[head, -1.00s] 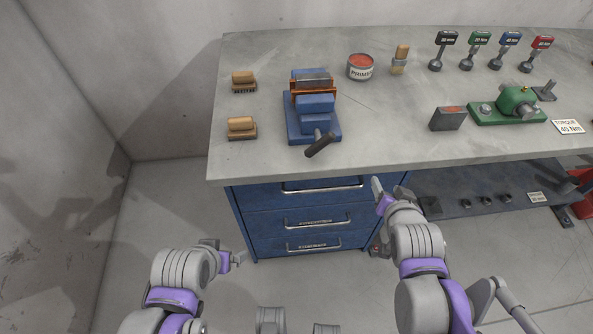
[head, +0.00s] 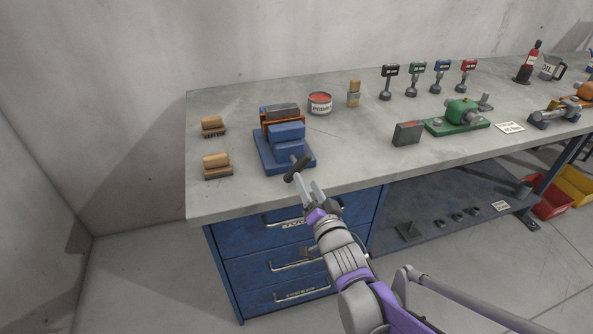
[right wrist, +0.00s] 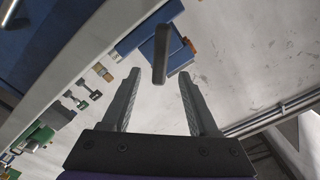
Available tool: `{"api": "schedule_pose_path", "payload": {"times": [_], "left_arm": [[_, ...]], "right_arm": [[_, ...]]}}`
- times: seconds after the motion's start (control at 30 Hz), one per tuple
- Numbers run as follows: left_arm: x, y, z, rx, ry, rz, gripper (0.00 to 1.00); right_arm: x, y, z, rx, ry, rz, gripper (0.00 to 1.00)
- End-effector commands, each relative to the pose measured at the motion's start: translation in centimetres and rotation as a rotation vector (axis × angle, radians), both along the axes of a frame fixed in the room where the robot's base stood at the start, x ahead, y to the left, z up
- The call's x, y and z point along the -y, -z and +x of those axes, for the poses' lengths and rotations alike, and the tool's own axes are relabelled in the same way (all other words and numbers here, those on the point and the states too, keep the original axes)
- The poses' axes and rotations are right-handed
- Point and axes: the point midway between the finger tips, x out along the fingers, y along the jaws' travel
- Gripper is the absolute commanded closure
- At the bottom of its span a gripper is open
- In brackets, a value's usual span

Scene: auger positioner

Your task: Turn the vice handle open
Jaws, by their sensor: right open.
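The blue vice (head: 288,133) stands near the left end of the workbench, with an orange-brown part between its jaws. Its dark handle (head: 296,168) sticks out at the front, tilted, near the bench's front edge. My right gripper (head: 307,187) is open and empty just in front of the handle. In the right wrist view the dark handle (right wrist: 160,55) lies ahead, between the lines of the two open fingers (right wrist: 157,84) and mostly beyond their tips. I cannot tell whether a finger touches it. My left gripper is in neither current view.
Two wooden brushes (head: 213,125) (head: 217,164) lie left of the vice. A primer tin (head: 320,104) and a paintbrush (head: 354,93) stand behind it to the right. Drawers (head: 285,245) sit below.

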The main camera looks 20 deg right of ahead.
Motion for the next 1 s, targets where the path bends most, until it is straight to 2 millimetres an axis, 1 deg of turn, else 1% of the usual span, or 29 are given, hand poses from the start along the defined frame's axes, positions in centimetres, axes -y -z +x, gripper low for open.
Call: {"api": "schedule_pose_path", "payload": {"times": [0.03, 0.1, 0.2, 0.33, 0.5, 0.77, 0.8, 0.83, 0.97, 1.0], "left_arm": [[0.0, 0.2, 0.0, -0.001, 0.0, 0.0, 0.0], [0.0, 0.4, 0.0, -0.001, 0.0, 0.0, 0.0], [0.0, 0.6, 0.0, -0.002, 0.0, 0.0, 0.0], [0.0, 0.7, 0.0, -0.002, 0.0, 0.0, 0.0], [0.0, 0.8, 0.0, -0.003, 0.0, 0.0, 0.0], [0.0, 0.8, 0.0, -0.003, 0.0, 0.0, 0.0], [0.0, 0.8, 0.0, -0.003, 0.0, 0.0, 0.0], [0.0, 0.8, 0.0, -0.003, 0.0, 0.0, 0.0], [0.0, 0.8, 0.0, -0.003, 0.0, 0.0, 0.0], [0.0, 0.8, 0.0, -0.003, 0.0, 0.0, 0.0]], "right_arm": [[-0.1, 0.1, 1.2, -0.001, -0.001, 0.001, 0.4], [-0.1, 0.1, 2.6, -0.001, -0.001, -0.001, 0.4], [-0.2, 0.1, 4.4, -0.001, 0.0, -0.001, 0.4], [-0.2, 0.1, 6.1, -0.001, 0.0, 0.0, 0.4], [-0.3, 0.1, 7.3, -0.001, 0.0, -0.002, 0.4], [-0.3, 0.0, 7.4, -0.001, 0.0, -0.002, 0.4], [-0.3, 0.0, 7.4, -0.001, 0.0, -0.002, 0.42], [-0.3, 0.0, 7.4, -0.001, 0.0, -0.002, 0.47], [-0.3, 0.0, 7.4, -0.001, 0.0, -0.002, 0.71], [-0.3, 0.0, 7.4, -0.001, 0.0, -0.002, 0.78]]}}
